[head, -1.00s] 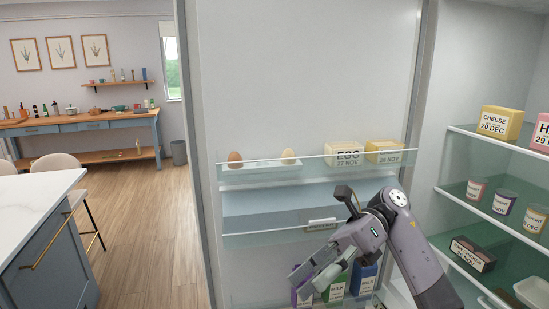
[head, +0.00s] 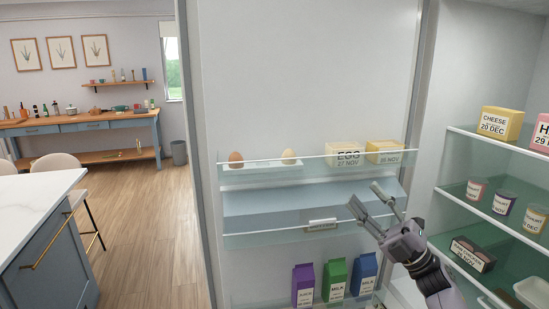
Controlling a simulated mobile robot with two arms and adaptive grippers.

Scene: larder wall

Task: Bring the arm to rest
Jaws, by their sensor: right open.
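My right gripper (head: 368,203) is open and empty, in front of the fridge door's middle shelf at its right end. Its fingers point up and to the left, and its arm comes in from the lower right. Below and left of it, a purple carton (head: 303,287), a green milk carton (head: 335,281) and a blue milk carton (head: 365,275) stand upright in the lower door shelf, apart from the gripper. My left gripper does not show.
The upper door shelf (head: 215,171) holds two eggs (head: 236,160) and two yellow egg boxes (head: 384,152). At right, glass shelves (head: 450,192) carry a cheese box (head: 499,122), yogurt cups (head: 476,190) and a dark box (head: 472,254). A kitchen counter (head: 45,182) stands at left.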

